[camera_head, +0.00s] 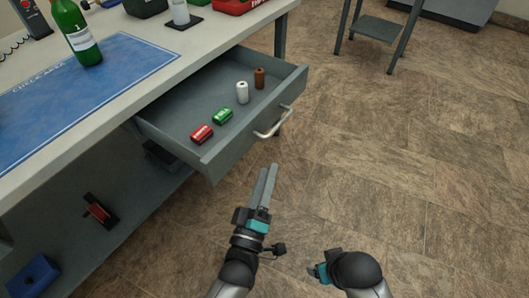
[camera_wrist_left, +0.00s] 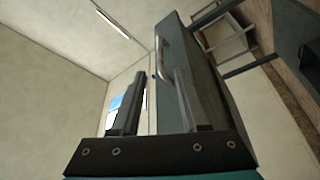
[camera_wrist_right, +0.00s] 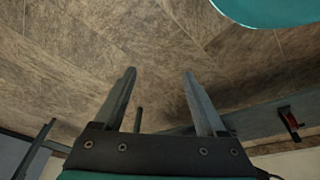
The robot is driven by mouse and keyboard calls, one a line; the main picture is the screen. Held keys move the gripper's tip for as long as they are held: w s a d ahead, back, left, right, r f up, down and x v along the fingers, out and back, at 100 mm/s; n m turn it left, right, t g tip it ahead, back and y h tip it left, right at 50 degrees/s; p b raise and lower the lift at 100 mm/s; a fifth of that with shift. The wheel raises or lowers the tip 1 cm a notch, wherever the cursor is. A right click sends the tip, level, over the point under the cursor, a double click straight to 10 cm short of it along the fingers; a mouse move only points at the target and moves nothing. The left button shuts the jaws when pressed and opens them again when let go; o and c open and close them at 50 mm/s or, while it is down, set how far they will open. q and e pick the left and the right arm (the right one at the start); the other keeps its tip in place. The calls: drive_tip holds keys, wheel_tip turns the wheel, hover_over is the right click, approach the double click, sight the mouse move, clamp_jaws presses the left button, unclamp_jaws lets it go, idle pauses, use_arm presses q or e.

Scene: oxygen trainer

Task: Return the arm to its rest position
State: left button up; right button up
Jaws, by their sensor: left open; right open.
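My left gripper (camera_head: 266,184) is in front of the open drawer, over the floor, a little below and apart from the drawer handle (camera_head: 273,122). In the left wrist view its two fingers (camera_wrist_left: 158,105) are apart with nothing between them, and the drawer handle (camera_wrist_left: 163,55) shows beyond. My right gripper (camera_head: 318,272) is low in the head view, mostly hidden by its own wrist. In the right wrist view its fingers (camera_wrist_right: 160,85) are spread and empty, with floor beyond them.
The open drawer (camera_head: 195,152) juts out from the workbench (camera_head: 150,72) and holds a red can, a green can, a white cylinder and a brown cylinder. A green bottle (camera_head: 75,32) stands on the blue mat (camera_head: 60,105).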

use_arm(q)
drive_tip(key=s+a+f+m+g+y+p, duration=0.1)
drive_tip(key=s+a+f+m+g+p, duration=0.3)
drive_tip(key=f, duration=0.6)
drive_tip(key=s+a+f+m+g+y+p, duration=0.2)
drive_tip(key=s+a+f+g, duration=0.3)
drive_tip(key=f, duration=0.4)
drive_tip(key=s+a+f+m+g+y+p, duration=0.2)
drive_tip(key=s+a+f+g, duration=0.2)
drive_tip(key=s+a, duration=0.4)
drive_tip(key=s+a+f+m+g+y+p, duration=0.2)
drive_tip(key=s+a+f+g, duration=0.2)
drive_tip(key=s+a, duration=0.4)
drive_tip(key=s+f, duration=0.1)
drive_tip(key=s, duration=0.3)
drive_tip(key=shift+a, duration=0.2)
use_arm(e)
drive_tip(key=s+d+f+g, duration=0.1)
drive_tip(key=s+d+f, duration=0.6)
drive_tip(key=s+f, duration=0.5)
drive_tip(key=shift+s+d+h, duration=0.4)
drive_tip(key=shift+s, duration=0.15)
